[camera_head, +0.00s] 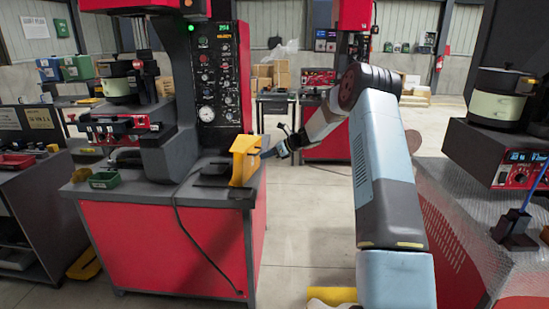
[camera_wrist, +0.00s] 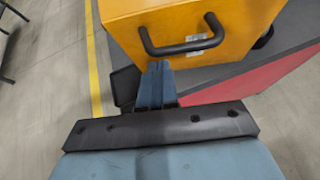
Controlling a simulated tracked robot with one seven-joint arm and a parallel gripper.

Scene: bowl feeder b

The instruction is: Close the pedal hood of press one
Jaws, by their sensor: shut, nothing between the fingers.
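The yellow pedal hood (camera_head: 243,160) stands upright at the right end of the red press's dark worktop, beside a low dark base (camera_head: 210,178). In the wrist view the yellow hood (camera_wrist: 215,20) fills the upper right, with its black bar handle (camera_wrist: 182,47) facing me. My gripper (camera_head: 266,153) is at the hood's right side, fingers pointing at it. In the wrist view my blue fingers (camera_wrist: 157,68) are together and empty, with their tips just below the handle's left part. I cannot tell whether they touch the handle or hood.
The red press (camera_head: 165,235) carries a control panel (camera_head: 216,75) behind the hood. A black cable (camera_head: 205,255) hangs down its front. A green tray (camera_head: 104,180) sits on the worktop's left. Clear floor (camera_head: 310,225) lies right of the press. Another machine (camera_head: 500,160) stands far right.

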